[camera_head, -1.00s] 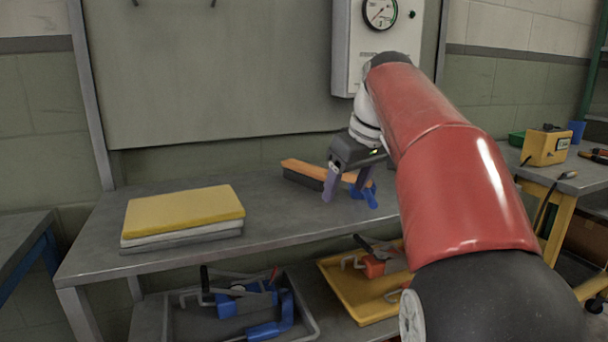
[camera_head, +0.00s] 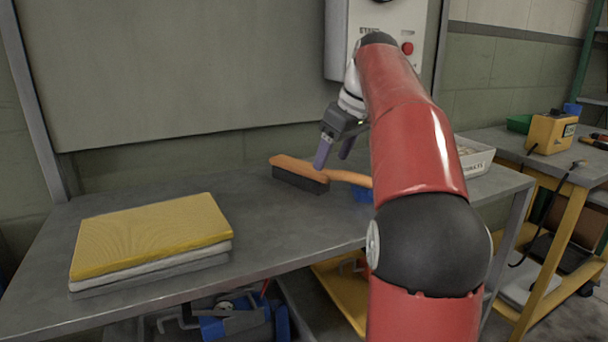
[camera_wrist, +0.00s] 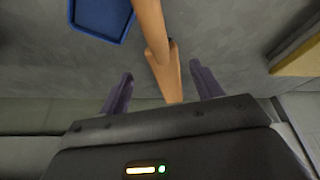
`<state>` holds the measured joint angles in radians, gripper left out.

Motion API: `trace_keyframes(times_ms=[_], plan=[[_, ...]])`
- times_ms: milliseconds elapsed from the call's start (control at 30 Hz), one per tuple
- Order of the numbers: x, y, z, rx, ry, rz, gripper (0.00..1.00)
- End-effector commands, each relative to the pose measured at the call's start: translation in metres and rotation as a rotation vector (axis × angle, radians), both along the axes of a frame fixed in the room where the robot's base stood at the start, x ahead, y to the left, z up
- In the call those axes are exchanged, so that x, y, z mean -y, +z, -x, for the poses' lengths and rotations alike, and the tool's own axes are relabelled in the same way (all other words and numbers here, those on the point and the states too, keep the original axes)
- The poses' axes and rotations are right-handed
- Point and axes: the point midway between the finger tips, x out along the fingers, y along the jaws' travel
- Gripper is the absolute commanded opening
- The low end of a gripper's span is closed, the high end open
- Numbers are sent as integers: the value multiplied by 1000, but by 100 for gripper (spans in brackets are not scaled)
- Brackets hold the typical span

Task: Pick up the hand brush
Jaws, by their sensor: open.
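The hand brush (camera_head: 300,173) lies on the grey workbench, with an orange wooden back and handle and dark bristles facing down. The far part of its handle is hidden behind my arm. My gripper (camera_head: 334,160) is open and empty, above and just behind the brush near where the handle meets the head. In the wrist view, the brush (camera_wrist: 160,60) runs between the two spread purple fingers of my gripper (camera_wrist: 160,88). I cannot tell how far above the brush the fingertips are.
A stack of cloths, yellow on top (camera_head: 150,235), lies at the bench's left. A blue tray (camera_head: 362,193) is beside the handle, also in the wrist view (camera_wrist: 100,15). A white bin (camera_head: 474,156) stands at the right. A wall panel rises behind the bench (camera_head: 240,270).

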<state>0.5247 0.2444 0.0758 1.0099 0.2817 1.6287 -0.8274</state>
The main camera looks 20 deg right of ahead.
Motion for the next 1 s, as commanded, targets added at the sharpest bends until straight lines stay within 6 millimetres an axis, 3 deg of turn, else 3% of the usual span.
trace_keyframes(times_ms=[300,667,1000], plan=[[-12,-43,-13,-2,0,-2,65],[-13,-50,-16,1,-1,0,64],[-13,-50,-16,0,-1,0,20]])
